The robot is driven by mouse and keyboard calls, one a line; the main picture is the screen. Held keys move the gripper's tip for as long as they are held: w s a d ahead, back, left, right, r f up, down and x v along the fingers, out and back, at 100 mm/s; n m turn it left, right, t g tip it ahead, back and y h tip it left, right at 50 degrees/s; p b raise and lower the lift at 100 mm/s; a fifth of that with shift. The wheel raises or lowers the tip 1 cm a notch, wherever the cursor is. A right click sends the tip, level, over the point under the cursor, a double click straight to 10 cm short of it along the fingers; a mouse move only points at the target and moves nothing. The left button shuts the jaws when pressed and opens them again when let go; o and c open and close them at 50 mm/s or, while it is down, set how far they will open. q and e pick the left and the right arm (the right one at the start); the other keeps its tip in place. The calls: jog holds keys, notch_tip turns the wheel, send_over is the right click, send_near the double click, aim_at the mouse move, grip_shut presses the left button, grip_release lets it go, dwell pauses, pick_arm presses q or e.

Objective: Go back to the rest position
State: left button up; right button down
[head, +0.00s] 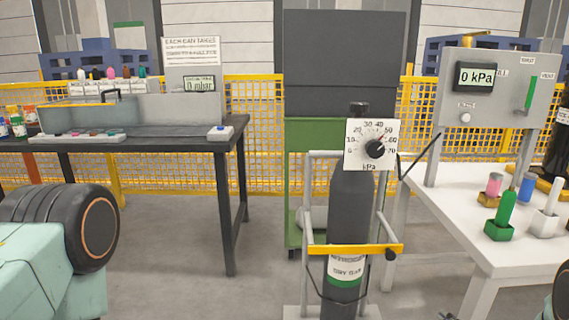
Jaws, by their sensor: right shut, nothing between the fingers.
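My right gripper (446,317) shows only as a small dark tip at the bottom edge, right of the gas cylinder and in front of the white table. It is shut and empty, and most of it is cut off by the frame. My left gripper is not in view. No rest position is marked in view.
A dark gas cylinder (350,210) stands on a trolley (308,230) with a yellow bar and a kPa dial (371,145). A white table (450,210) with a 0 kPa panel (495,90) is right; a dark workbench (190,137) is left.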

jog(key=s+a+f+m+g+h+p, duration=0.1)
jog(key=s+a+f+m+g, duration=0.4)
jog(key=s, duration=0.5)
jog(key=s+a+f+m+g+p, duration=0.1)
jog(key=s+a+f+m+g, duration=0.2)
jog(key=s+a, duration=0.55)
jog(key=s+a+r+m+g, duration=0.1)
jog(key=s+a+r+g, duration=0.1)
jog(key=s, duration=0.5)
jog(key=s+a+r+m+g+p, duration=0.1)
jog(key=s+a+r+g, duration=0.1)
jog(key=s+r, duration=0.3)
jog(key=s+a+r+m+g+p, duration=0.1)
jog(key=s+a+r+g, duration=0.1)
jog(key=s, duration=0.9)
jog(key=shift+a+r+h, duration=0.4)
jog(key=shift+a+r, duration=0.1)
jog(key=shift+r, duration=0.4)
